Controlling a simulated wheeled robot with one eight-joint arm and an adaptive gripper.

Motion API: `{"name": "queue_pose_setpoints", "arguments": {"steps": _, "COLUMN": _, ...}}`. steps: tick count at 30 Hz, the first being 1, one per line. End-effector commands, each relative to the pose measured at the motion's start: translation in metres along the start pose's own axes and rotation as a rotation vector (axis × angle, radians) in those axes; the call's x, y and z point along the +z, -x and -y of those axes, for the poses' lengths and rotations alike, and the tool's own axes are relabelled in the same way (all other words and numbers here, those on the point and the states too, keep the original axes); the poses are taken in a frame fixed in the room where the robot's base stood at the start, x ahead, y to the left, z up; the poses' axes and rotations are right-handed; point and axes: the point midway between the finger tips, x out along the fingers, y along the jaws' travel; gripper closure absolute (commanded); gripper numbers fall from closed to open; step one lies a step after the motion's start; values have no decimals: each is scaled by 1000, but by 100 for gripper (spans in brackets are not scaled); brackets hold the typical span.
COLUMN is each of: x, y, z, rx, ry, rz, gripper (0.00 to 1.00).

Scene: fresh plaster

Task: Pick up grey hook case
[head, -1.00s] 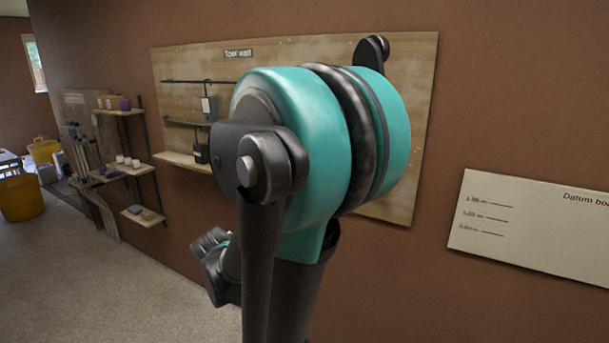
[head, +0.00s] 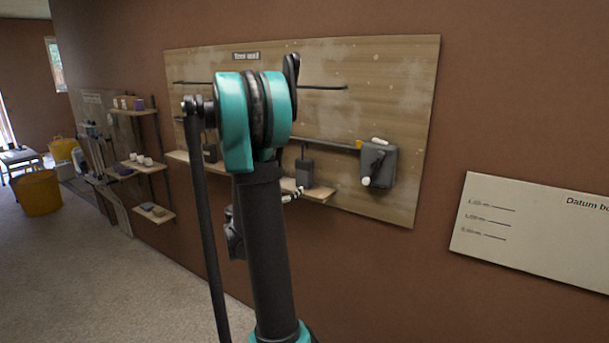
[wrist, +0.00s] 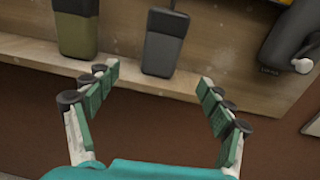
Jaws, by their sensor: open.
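A grey case (wrist: 164,45) with a thin hook stem at its top is in the middle of the wrist view, at the wooden shelf. In the head view the grey case (head: 306,171) hangs below the lower rail, just right of my arm. My gripper (wrist: 158,82) is open and empty. Its two fingers point up toward the shelf, one on each side of the case's line, with the case beyond the fingertips and apart from them. In the head view my arm hides most of the gripper.
An olive-and-black case (wrist: 76,30) is left of the grey case. A bulky dark grey unit (head: 378,165) with a white knob is at right. The shelf (head: 318,193) runs below the cases. Yellow tubs (head: 38,193) stand far left.

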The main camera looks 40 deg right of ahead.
Motion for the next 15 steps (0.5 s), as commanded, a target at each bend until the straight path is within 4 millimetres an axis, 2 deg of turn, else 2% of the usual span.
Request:
{"name": "queue_pose_setpoints", "arguments": {"steps": 1, "x": 0, "y": -12, "z": 1, "rx": -4, "ry": -1, "rz": 0, "gripper": 19}}
{"name": "queue_pose_setpoints", "arguments": {"steps": 7, "x": 0, "y": -49, "z": 1, "rx": -3, "ry": -2, "rz": -1, "gripper": 19}}
{"name": "queue_pose_setpoints", "arguments": {"steps": 12, "x": -1, "y": -68, "z": 0, "rx": -1, "ry": -3, "rz": -1, "gripper": 19}}
{"name": "queue_pose_setpoints", "arguments": {"steps": 15, "x": -1, "y": -72, "z": 0, "rx": -1, "ry": -3, "rz": -1, "gripper": 19}}
